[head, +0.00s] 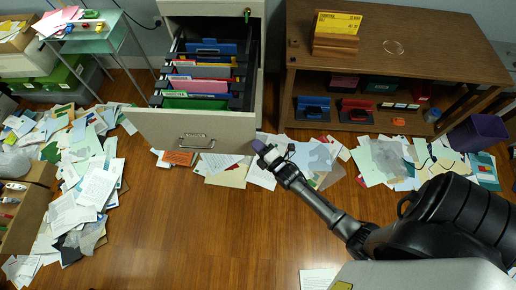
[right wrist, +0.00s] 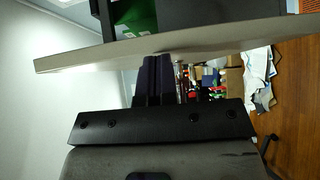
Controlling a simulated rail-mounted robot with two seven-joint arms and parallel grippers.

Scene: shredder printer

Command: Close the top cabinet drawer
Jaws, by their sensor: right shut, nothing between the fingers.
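The cream cabinet (head: 212,8) stands at the top of the head view. Its drawer is pulled far out, with its cream front (head: 165,127) and metal handle (head: 196,141) facing the open floor. Coloured hanging folders (head: 205,86) fill it. My right gripper (head: 259,145) is shut and empty, at the right end of the drawer front and well to the right of the handle. In the right wrist view its dark fingers (right wrist: 157,75) reach up to the edge of the drawer front (right wrist: 160,43); I cannot tell whether they touch it. My left gripper is not in view.
A wooden shelf unit (head: 455,50) stands right of the cabinet, with a purple bin (head: 477,133) near its right end. A glass side table (head: 88,42) is on the left. Papers (head: 95,190) litter the floor on both sides. The middle floor is clear.

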